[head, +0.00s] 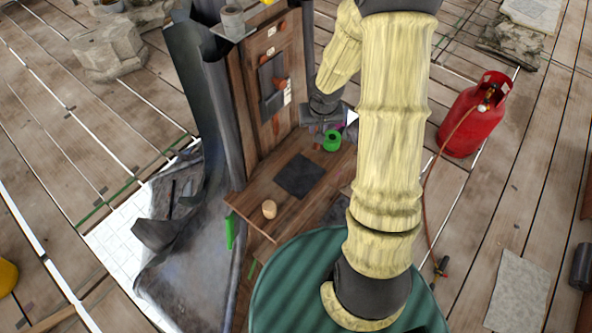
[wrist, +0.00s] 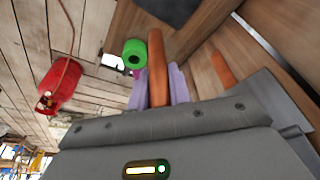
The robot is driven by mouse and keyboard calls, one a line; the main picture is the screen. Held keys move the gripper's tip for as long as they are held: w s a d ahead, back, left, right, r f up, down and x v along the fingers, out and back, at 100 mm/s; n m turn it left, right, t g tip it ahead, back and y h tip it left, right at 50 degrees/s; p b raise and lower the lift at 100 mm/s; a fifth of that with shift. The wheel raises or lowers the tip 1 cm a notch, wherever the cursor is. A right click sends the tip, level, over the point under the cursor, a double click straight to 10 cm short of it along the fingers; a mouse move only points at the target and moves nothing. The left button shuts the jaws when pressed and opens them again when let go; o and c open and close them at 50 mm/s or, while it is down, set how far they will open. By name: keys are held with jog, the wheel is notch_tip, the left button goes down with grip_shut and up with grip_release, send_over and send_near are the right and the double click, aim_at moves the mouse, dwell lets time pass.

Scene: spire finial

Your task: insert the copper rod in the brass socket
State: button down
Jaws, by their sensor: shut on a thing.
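My gripper (wrist: 159,88) shows its pale purple fingers on both sides of a copper rod (wrist: 157,60) in the wrist view. It is shut on this rod, which stands out past the fingertips. A second copper-coloured piece (wrist: 223,70) is to the right, against the wood and apart from my gripper. Copper-coloured pieces (head: 281,83) stick out from that board. I cannot make out the brass socket in either view.
A green roll (head: 332,141) is close to my gripper; it also shows in the wrist view (wrist: 134,52). The wooden bench (head: 262,192) bears a dark square mat (head: 299,175) and a small tan block (head: 269,209). A red gas cylinder (head: 470,118) with a hose stands at right.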

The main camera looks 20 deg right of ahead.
aim_at(316, 148)
jog(key=shift+f+b, duration=1.1)
jog(key=shift+f, duration=1.8)
jog(key=shift+s+b+x, duration=0.25)
jog(key=shift+b+x, duration=0.2)
jog(key=shift+x, duration=0.55)
jog(key=shift+s+b+x, duration=0.2)
jog(key=shift+b+x, duration=0.2)
jog(key=shift+x, duration=0.65)
jog(key=shift+a+f, duration=0.1)
jog(key=shift+f, duration=0.1)
jog(key=shift+f, duration=0.15)
jog(key=c, duration=1.3)
grip_release()
